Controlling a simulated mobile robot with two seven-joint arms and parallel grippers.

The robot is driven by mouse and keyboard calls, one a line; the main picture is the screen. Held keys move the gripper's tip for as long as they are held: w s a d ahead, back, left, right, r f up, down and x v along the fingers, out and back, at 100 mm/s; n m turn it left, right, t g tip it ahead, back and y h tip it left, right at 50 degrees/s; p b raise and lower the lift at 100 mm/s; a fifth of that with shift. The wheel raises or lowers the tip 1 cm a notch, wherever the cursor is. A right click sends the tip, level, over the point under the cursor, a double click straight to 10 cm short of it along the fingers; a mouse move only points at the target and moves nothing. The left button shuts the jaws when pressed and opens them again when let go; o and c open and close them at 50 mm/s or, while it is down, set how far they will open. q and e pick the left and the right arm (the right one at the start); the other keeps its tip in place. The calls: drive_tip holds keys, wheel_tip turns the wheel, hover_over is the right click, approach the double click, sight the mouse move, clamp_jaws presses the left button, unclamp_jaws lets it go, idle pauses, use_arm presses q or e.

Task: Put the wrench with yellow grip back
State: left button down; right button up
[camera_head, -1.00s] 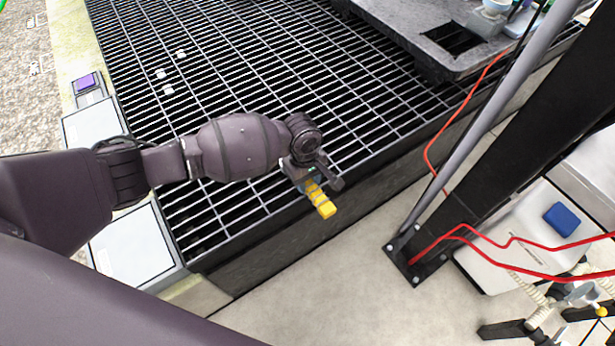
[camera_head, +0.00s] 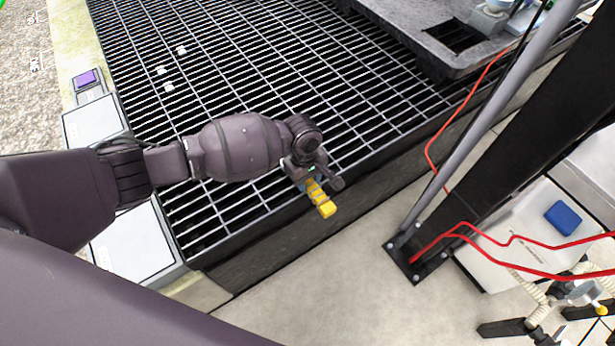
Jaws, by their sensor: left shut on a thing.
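The wrench with the yellow grip (camera_head: 321,199) is held in my left gripper (camera_head: 313,180). Its yellow end sticks out of the jaws toward the lower right. The rest of the wrench is hidden by the gripper, so I cannot see its head. The left gripper is shut on it, over the front edge of the metal grating. I cannot tell how high above the edge it is. My right gripper is not in view.
The black grating (camera_head: 240,60) fills the upper middle. A grey platform (camera_head: 400,22) stands at top right. A dark post with a bolted base plate (camera_head: 418,262) and red cables (camera_head: 500,240) are on the right. The pale floor (camera_head: 320,290) in front is clear.

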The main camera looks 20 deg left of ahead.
use_arm(q)
drive_tip(key=c, duration=0.7)
unclamp_jaws()
drive_tip(key=shift+f, duration=0.1)
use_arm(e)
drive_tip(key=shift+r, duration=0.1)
use_arm(q)
drive_tip(key=shift+r, duration=0.4)
drive_tip(key=r, duration=0.1)
drive_tip(key=r+p, duration=0.1)
drive_tip(key=r, duration=0.1)
drive_tip(key=shift+w+a, duration=0.15)
drive_tip(key=shift+w, duration=0.15)
drive_tip(key=r+p, duration=0.1)
drive_tip(key=r, duration=0.1)
drive_tip(key=r+p, duration=0.1)
drive_tip(key=r, duration=0.2)
drive_tip(key=shift+w+a+r+p, duration=0.1)
drive_tip(key=shift+a+r+p, duration=0.15)
drive_tip(key=shift+r+p, duration=0.15)
drive_tip(key=shift+a+r, duration=0.1)
drive_tip(key=shift+r, duration=0.5)
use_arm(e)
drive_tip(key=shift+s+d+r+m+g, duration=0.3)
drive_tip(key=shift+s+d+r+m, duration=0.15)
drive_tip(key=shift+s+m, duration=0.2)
